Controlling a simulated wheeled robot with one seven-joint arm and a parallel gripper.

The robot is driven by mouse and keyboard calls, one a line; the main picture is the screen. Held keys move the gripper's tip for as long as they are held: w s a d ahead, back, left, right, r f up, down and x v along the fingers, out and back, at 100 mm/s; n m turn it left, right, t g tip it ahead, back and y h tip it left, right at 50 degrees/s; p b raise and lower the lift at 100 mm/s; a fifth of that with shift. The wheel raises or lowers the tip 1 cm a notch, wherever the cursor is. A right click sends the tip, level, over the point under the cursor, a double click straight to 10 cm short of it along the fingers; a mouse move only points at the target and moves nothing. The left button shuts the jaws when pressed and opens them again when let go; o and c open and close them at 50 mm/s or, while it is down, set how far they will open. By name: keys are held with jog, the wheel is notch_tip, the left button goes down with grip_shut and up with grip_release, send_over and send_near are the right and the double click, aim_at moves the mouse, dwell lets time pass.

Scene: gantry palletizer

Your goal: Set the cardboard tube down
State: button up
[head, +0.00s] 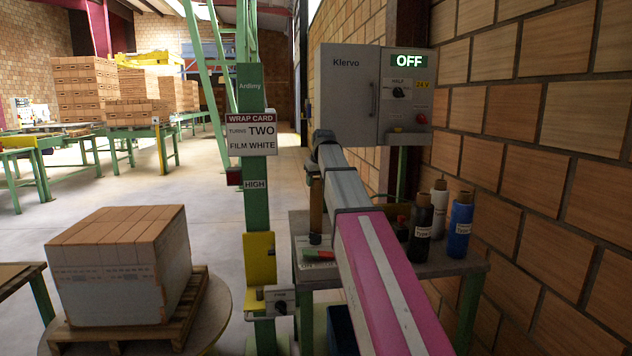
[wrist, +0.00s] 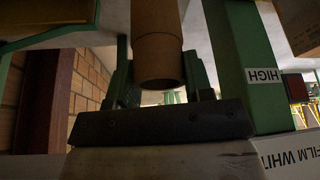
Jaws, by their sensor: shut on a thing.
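The brown cardboard tube (head: 316,208) is upright near the left end of the grey bench (head: 455,268) in the head view. It also shows in the wrist view (wrist: 157,25), its near end between the fingers. My gripper (wrist: 160,85) is shut on the tube; in the head view it is mostly hidden behind the end of my arm. The tube's lower end is close to the bench top, by a dark round patch. I cannot tell whether it touches.
A loaded pallet (head: 180,312) sits at left.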

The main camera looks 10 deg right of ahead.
jog(key=o, duration=0.9)
jog(key=v, duration=1.2)
jog(key=shift+s, duration=0.1)
